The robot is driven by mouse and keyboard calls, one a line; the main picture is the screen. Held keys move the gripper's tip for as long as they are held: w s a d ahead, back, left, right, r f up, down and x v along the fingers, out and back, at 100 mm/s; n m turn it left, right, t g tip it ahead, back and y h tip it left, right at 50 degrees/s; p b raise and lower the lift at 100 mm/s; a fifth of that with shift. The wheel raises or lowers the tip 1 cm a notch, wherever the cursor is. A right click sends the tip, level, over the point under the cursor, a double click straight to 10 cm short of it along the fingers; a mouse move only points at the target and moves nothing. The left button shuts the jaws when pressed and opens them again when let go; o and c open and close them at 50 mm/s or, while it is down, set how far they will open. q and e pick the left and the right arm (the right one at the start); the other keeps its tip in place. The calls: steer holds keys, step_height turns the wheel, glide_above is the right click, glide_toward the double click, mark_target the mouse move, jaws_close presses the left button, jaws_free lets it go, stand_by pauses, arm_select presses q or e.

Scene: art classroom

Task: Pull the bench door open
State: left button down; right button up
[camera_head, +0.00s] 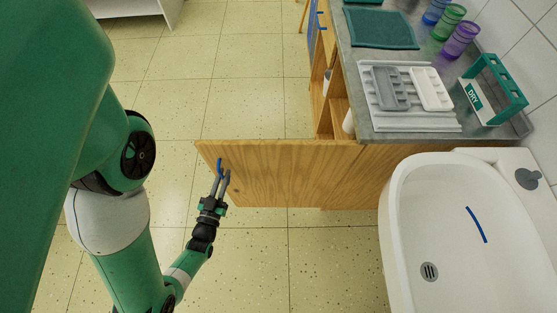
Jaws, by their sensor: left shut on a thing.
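The wooden bench door (280,172) stands swung out from the bench (375,160), and its free edge is at the left. A small blue handle (219,166) sits near that free edge. My left gripper (222,178) is shut on the blue handle, with its fingers pointing up the picture against the door. Open shelving with some white things inside shows behind the door. My right gripper is not in view.
A white sink (460,235) stands at the right. The grey counter (405,131) holds palette trays (432,90), a green rack marked DRY (493,88), a dark green mat (380,29) and coloured cups (460,40). The tiled floor (165,90) left of the door is clear.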

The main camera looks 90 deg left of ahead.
arm_select(q)
steer(key=shift+a, duration=0.1)
stand_by(0.3)
steer(key=c, duration=1.2)
jaws_free()
steer(key=shift+o, duration=0.2)
steer(key=v, duration=1.1)
steer(key=shift+d, duration=0.35)
